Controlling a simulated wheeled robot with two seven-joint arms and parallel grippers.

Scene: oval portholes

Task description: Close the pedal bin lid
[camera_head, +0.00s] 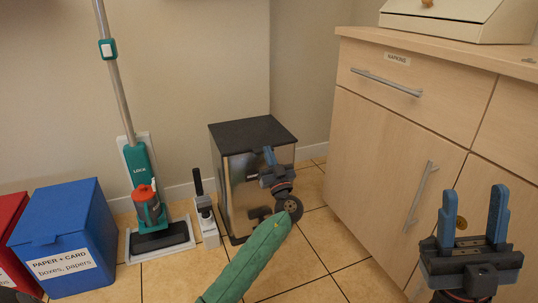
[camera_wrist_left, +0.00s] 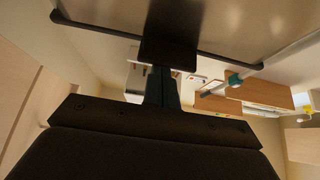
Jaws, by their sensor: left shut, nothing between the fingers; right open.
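The pedal bin is a shiny metal box (camera_head: 240,195) on the floor beside the cabinet. Its dark lid (camera_head: 252,133) looks flat across the top in the head view. My left gripper (camera_head: 269,156) is shut and empty, in front of the bin's face just below the lid's front edge; contact cannot be told. My left arm hides part of the bin's lower front. In the left wrist view the shut fingers (camera_wrist_left: 162,88) point toward a dark block and a shiny, dark-edged surface (camera_wrist_left: 235,30). My right gripper (camera_head: 473,212) is open and empty before the cabinet, away from the bin.
A wooden cabinet (camera_head: 390,140) with bar handles stands at right, with a cream box (camera_head: 440,20) on top. Left of the bin are a white-and-black brush stand (camera_head: 207,222), a teal vacuum (camera_head: 140,170), a blue paper bin (camera_head: 70,220) and a red bin (camera_head: 10,215).

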